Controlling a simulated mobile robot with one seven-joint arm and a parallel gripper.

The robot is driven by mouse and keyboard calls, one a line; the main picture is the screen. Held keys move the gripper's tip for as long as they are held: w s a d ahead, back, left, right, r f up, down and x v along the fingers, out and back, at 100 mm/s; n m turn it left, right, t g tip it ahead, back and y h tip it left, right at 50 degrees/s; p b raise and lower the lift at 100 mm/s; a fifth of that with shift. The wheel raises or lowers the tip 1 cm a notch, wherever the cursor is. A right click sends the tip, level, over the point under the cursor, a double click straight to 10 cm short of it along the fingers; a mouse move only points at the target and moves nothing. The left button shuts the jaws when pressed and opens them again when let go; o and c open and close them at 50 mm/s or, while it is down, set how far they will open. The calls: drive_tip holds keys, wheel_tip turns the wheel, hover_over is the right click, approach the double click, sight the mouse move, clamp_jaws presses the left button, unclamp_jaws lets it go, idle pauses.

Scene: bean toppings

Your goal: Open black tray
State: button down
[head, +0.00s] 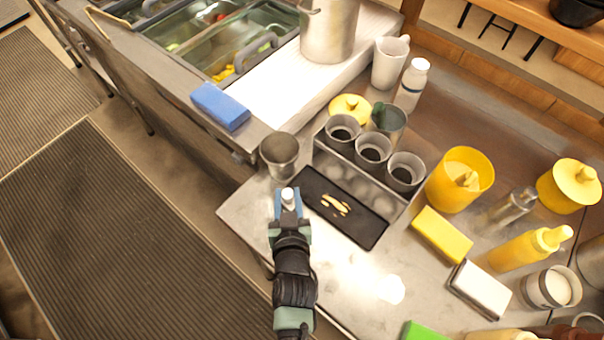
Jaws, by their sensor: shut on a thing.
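The black tray (362,226) lies flat on the steel counter, at the front of a metal holder with grey cups. Several pale yellow pieces (335,205) lie at its middle. My gripper (288,199) is just left of the tray's left end, with blue fingers closed around a small white rounded thing (288,193). I cannot tell whether this white thing is joined to the tray. The gripper looks apart from or only just at the tray's edge.
A grey metal cup (279,155) stands just beyond my gripper. The cup holder (386,201) borders the tray's far side. A yellow block (442,235) and yellow container (460,181) stand right. Bare counter (345,268) lies in front of the tray.

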drive_tip(key=shift+s+a, duration=0.5)
drive_tip(key=shift+s, duration=0.2)
drive_tip(key=shift+w+d, duration=0.15)
drive_tip(key=c, duration=0.5)
unclamp_jaws()
drive_tip(key=shift+c, duration=0.2)
drive_tip(key=b+v, duration=0.1)
drive_tip(key=v, duration=1)
drive_tip(key=shift+s+d, duration=0.1)
drive_tip(key=shift+s, duration=0.25)
drive_tip(key=shift+s+d+r, duration=0.1)
drive_tip(key=shift+s+r, duration=0.25)
drive_tip(key=shift+s, duration=0.2)
